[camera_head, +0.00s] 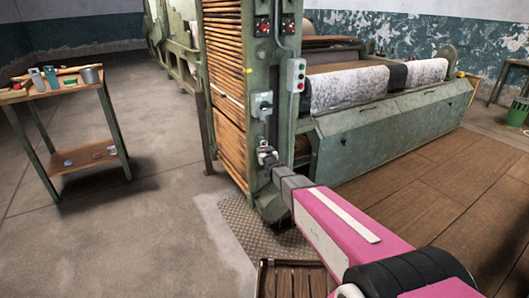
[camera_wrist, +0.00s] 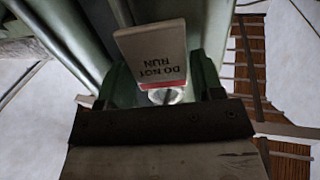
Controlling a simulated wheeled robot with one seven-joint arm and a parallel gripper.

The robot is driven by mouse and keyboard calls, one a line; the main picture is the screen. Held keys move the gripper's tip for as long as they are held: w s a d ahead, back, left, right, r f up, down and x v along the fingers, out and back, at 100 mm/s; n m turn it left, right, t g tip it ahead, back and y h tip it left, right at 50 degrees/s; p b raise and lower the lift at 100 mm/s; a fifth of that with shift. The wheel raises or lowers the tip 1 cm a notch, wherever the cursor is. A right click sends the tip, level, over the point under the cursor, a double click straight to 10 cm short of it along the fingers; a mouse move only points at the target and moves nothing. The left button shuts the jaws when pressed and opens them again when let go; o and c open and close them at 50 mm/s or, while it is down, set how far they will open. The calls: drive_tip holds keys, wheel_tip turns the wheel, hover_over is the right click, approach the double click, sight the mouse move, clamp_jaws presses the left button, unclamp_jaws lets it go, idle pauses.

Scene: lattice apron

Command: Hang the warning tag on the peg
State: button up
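The warning tag (camera_wrist: 153,52) is a pale plate with a red band along one edge. Its lettering, "DO NOT RUN", appears upside down in the wrist view. A small round, pale metal part (camera_wrist: 166,96) shows just below the red band; I cannot tell whether it is the peg. My gripper (camera_head: 268,158) is at the front post of the green machine, below its switch boxes. In the wrist view the dark gripper body hides what lies below the tag. The finger contact is not clear, so I cannot tell whether the tag is held or hanging.
The green machine (camera_head: 372,135) fills the middle and right, with a slatted wooden panel (camera_head: 228,90) beside its post. A control box (camera_head: 296,75) is on the post. A wooden table (camera_head: 60,91) with small items stands at left. Open concrete floor lies between.

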drive_tip(key=shift+o, duration=1.3)
drive_tip(key=shift+s, duration=0.15)
drive_tip(key=v, duration=1.1)
drive_tip(key=s+d+f+m+g+h, duration=0.1)
drive_tip(key=s+d+f+g+h, duration=0.3)
drive_tip(key=d, duration=0.4)
drive_tip(key=s+d+f+m+g+h, duration=0.1)
drive_tip(key=s+d+m+g, duration=0.1)
drive_tip(key=s+d+g, duration=0.7)
drive_tip(key=s+d, duration=0.1)
drive_tip(key=s, duration=0.4)
drive_tip(key=s+d+g, duration=0.4)
drive_tip(key=s, duration=0.4)
drive_tip(key=shift+s+d+r+m+h, duration=0.2)
drive_tip(key=shift+s+r+m+h, duration=0.1)
drive_tip(key=shift+r+m+h, duration=0.15)
drive_tip(key=shift+w+r, duration=0.1)
idle(0.8)
